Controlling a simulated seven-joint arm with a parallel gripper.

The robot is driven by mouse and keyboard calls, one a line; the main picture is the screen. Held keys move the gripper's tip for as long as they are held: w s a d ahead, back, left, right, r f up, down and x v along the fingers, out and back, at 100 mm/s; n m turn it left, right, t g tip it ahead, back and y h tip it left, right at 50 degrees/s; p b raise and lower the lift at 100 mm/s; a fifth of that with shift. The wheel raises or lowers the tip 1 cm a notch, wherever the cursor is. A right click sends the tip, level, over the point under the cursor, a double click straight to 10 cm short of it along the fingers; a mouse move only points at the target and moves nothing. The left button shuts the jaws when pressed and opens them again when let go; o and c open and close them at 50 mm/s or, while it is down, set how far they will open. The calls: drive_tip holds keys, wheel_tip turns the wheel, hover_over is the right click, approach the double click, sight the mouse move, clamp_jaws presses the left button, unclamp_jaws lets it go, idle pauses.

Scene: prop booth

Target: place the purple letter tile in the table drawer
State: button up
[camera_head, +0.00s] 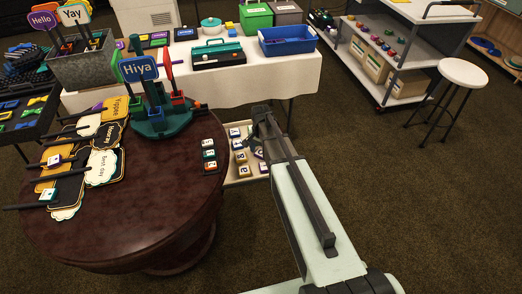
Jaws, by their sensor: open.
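A small white-faced letter tile (54,160) with what looks like a purple side lies among the signs on the left of the round dark wood table (140,222). Its letter is too small to read. The table drawer (243,181) is pulled out at the table's right side, with several letter tiles in it, mostly yellow-edged. My gripper (262,112) is above the far right part of the drawer, well to the right of that tile. It is open, with no tile visible in it; its dark fingers are hard to make out. My arm hides the drawer's right part.
Three letter tiles (209,155) stand in a row at the table's right edge. A green stand (163,121) holds a blue "Hiya" sign (138,69). Several paddle signs (103,165) cover the left. The table's front is clear. A white-clothed table (240,82) stands behind.

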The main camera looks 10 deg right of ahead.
sight(261, 152)
wheel_tip(261, 152, up, 12)
drive_tip(key=shift+r, duration=0.15)
idle(0.6)
